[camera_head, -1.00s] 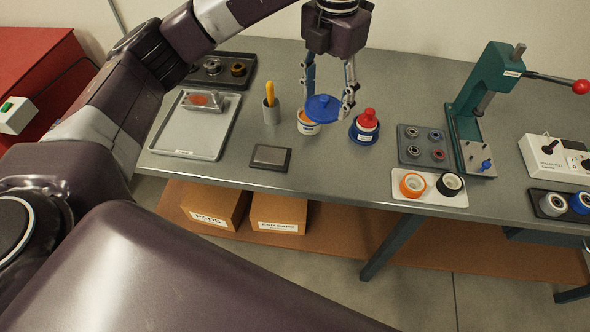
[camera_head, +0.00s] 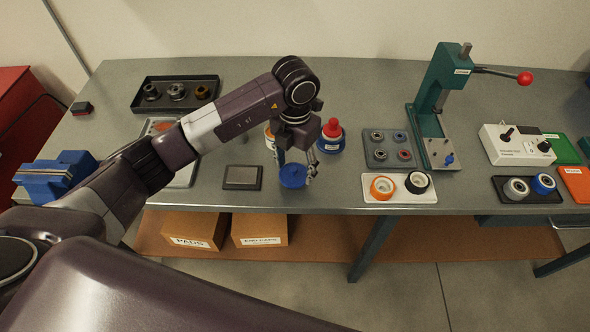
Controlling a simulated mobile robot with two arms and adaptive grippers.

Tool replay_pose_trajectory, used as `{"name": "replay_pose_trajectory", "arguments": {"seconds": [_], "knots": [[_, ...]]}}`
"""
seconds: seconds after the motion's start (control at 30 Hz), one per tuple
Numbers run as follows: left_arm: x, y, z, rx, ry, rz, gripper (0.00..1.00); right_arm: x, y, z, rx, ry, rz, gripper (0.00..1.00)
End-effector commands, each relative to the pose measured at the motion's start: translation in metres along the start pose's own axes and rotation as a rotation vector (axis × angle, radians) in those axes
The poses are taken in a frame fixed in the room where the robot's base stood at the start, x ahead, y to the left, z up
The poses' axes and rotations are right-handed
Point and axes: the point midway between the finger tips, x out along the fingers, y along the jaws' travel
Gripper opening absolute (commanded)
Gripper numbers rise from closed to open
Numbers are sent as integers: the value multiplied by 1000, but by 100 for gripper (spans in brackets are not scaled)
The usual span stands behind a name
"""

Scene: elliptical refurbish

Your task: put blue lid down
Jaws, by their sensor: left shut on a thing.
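The blue lid (camera_head: 292,176) is a round disc near the front edge of the grey table (camera_head: 330,195). My left gripper (camera_head: 295,172) is shut on it, with the fingers pointing down at its sides. The lid is at or just above the table top; I cannot tell whether it touches. The white and orange jar (camera_head: 268,138) stands behind, mostly hidden by my left arm. My right gripper does not show.
A green press (camera_head: 437,105) stands farther right.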

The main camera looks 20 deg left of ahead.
Motion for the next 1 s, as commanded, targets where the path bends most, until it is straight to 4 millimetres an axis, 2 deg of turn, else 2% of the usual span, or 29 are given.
{"name": "replay_pose_trajectory", "arguments": {"seconds": [0.1,0.2,0.57,0.6,0.73,1.0], "knots": [[17,-1,-1,-1,4,-2,42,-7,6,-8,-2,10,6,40],[26,0,0,-1,2,-1,42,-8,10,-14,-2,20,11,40],[32,0,0,0,0,0,42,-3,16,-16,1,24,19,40],[32,0,0,0,0,0,56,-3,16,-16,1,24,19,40],[31,0,0,0,1,0,70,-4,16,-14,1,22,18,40],[30,0,0,0,1,0,72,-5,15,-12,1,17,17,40]]}}
